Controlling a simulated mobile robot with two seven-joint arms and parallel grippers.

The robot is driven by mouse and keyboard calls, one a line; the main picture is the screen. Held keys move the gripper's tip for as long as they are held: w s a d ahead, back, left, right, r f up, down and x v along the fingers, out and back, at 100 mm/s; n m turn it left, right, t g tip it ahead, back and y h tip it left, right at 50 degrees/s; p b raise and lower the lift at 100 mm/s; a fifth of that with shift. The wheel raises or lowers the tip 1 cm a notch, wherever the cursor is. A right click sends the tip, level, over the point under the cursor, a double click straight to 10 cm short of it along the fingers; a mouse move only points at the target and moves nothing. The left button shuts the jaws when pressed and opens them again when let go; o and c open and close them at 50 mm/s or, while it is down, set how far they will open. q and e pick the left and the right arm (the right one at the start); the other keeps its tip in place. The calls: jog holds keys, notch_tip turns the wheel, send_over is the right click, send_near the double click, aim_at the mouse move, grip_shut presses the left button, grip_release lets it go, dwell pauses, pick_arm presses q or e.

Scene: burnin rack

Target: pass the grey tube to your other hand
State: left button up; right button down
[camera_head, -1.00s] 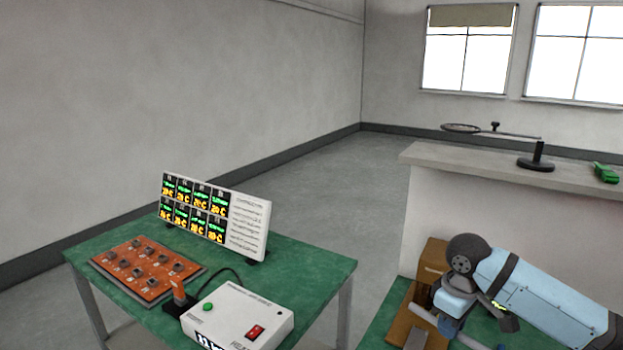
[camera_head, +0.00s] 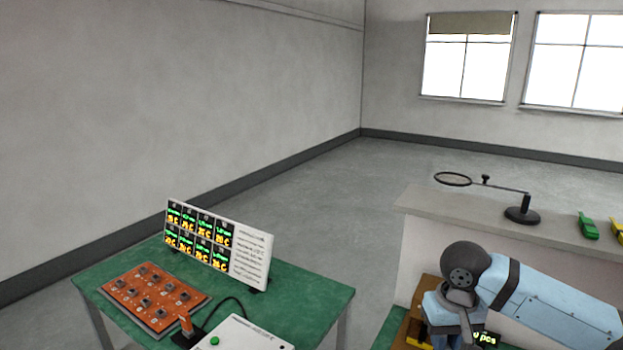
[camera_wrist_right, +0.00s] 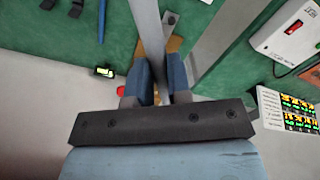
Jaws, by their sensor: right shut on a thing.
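The grey tube (camera_wrist_right: 150,35) shows in the right wrist view as a long pale bar. It runs from between the fingers up to the top edge. My right gripper (camera_wrist_right: 159,78) is shut on it, with one blue finger on each side. The lower end of the tube is hidden among the fingers. In the head view my right arm comes in from the right and bends down at the lower edge, where the tube cannot be made out. My left gripper is in neither view.
A green table (camera_head: 310,290) at left holds an orange board (camera_head: 150,298), a display panel (camera_head: 218,243) and a white box (camera_head: 240,335). A pale ledge (camera_head: 440,204) behind my right arm bears a ring on a stand (camera_head: 522,214) and a green clip (camera_head: 588,226).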

aim_at(448, 347)
jog(key=shift+s+r+p, duration=0.15)
jog(key=shift+r+p, duration=0.05)
jog(key=shift+r, duration=0.35)
jog(key=shift+s+r+p, duration=0.15)
jog(key=shift+r+p, duration=0.05)
jog(key=shift+r, duration=0.35)
jog(key=shift+s+r+p, duration=0.2)
jog(key=shift+r+p, duration=0.1)
jog(key=shift+r, duration=0.05)
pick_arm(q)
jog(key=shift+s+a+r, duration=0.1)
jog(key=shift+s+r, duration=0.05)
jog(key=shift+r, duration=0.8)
